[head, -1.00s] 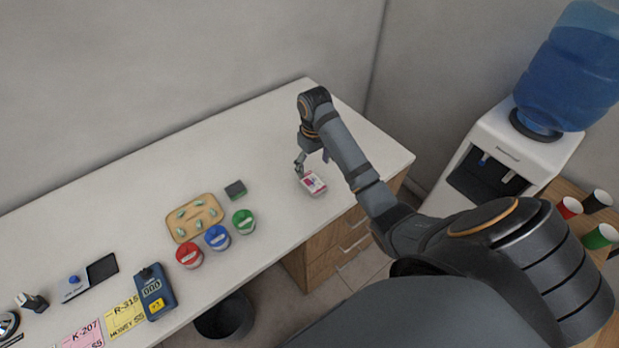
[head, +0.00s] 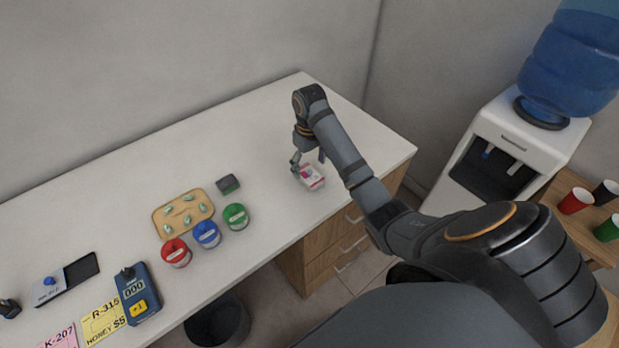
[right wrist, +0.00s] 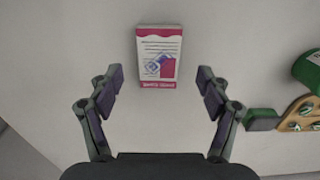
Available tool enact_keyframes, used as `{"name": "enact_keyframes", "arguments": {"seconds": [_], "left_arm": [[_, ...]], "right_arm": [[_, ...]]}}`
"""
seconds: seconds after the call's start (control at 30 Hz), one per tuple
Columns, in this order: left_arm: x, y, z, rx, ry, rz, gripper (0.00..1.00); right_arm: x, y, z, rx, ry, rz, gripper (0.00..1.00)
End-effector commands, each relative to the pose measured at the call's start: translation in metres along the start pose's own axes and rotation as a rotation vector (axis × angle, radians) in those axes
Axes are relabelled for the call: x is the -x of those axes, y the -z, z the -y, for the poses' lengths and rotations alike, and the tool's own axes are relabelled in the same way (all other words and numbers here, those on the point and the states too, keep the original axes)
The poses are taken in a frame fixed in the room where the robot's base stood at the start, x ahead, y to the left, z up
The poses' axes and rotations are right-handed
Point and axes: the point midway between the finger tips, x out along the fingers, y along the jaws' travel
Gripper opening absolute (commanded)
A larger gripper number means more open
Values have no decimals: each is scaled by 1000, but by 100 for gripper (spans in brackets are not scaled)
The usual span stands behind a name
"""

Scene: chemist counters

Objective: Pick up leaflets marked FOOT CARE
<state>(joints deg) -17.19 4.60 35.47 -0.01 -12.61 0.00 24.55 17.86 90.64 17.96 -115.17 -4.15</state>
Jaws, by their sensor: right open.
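A small leaflet stack (head: 312,177), white with magenta bands, lies on the counter near its right end. In the right wrist view the leaflets (right wrist: 159,56) lie flat ahead of the jaws, roughly centred between them. They have printed lines, a blue-and-magenta picture and a magenta strip with white lettering too blurred to read surely. My right gripper (head: 308,162) is over the counter just behind the leaflets. In the right wrist view my right gripper (right wrist: 160,88) is open, with nothing between its fingers. My left gripper is not in view.
Red (head: 176,253), blue (head: 206,234) and green (head: 236,216) tubs stand left of the leaflets, near a tan tray (head: 159,224) and a dark green-edged block (head: 228,184). A water cooler (head: 513,142) stands beyond the counter's right end. Counter around the leaflets is clear.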

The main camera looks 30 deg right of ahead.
Motion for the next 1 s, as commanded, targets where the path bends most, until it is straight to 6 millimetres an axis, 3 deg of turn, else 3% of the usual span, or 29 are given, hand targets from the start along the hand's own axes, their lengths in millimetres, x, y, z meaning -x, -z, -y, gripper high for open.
{"name": "enact_keyframes", "arguments": {"seconds": [0.03, 0.07, 0.2, 0.4, 0.9, 1.0], "left_arm": [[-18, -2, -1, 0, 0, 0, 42], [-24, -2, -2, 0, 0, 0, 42], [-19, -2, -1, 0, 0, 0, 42], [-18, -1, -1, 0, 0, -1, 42], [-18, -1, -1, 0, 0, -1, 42], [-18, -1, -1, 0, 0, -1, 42]], "right_arm": [[-18, 1, -1, 0, 0, 0, 77], [-23, 1, -1, 0, 0, 0, 77], [-35, 1, -1, 0, 1, 1, 77], [-35, 1, -1, 1, 0, 0, 77], [-35, 1, -1, 1, 0, 0, 13], [-35, 1, -1, 1, 0, 0, 13]]}}
